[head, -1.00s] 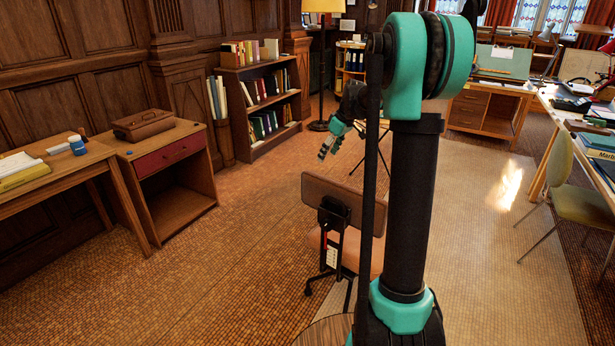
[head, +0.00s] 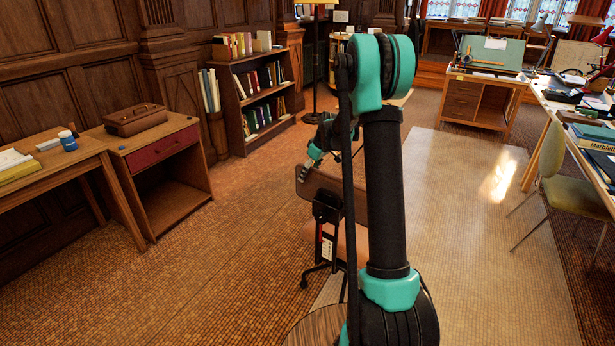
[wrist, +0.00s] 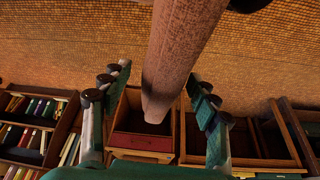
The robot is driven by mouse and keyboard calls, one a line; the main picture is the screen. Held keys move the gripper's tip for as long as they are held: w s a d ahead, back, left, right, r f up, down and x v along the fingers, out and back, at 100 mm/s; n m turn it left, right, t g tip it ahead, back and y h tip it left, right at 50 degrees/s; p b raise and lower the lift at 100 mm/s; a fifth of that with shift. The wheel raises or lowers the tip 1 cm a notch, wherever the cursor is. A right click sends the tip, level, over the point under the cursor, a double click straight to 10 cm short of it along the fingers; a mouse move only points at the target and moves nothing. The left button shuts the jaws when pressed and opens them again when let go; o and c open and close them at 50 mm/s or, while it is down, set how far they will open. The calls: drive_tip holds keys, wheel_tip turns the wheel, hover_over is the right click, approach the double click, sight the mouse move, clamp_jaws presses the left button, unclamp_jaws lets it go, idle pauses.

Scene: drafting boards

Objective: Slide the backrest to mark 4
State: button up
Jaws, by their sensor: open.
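The brown backrest (head: 345,197) belongs to an office chair in the middle of the floor; my arm hides its right part in the head view. Behind it a black bracket rides on a dark upright. A white scale strip (head: 327,248) with a red part runs on the upright; its marks are too small to read. My gripper (head: 308,165) is at the backrest's upper left edge. In the wrist view my open gripper (wrist: 158,78) has one finger on each side of the backrest (wrist: 180,60), with gaps showing. Contact cannot be told.
A wooden cabinet (head: 160,165) and a desk (head: 50,172) stand at the left, a bookcase (head: 255,95) behind. A green chair (head: 572,190) is at the right.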

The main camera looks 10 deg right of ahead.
drive_tip(key=shift+x, duration=0.9)
clamp_jaws()
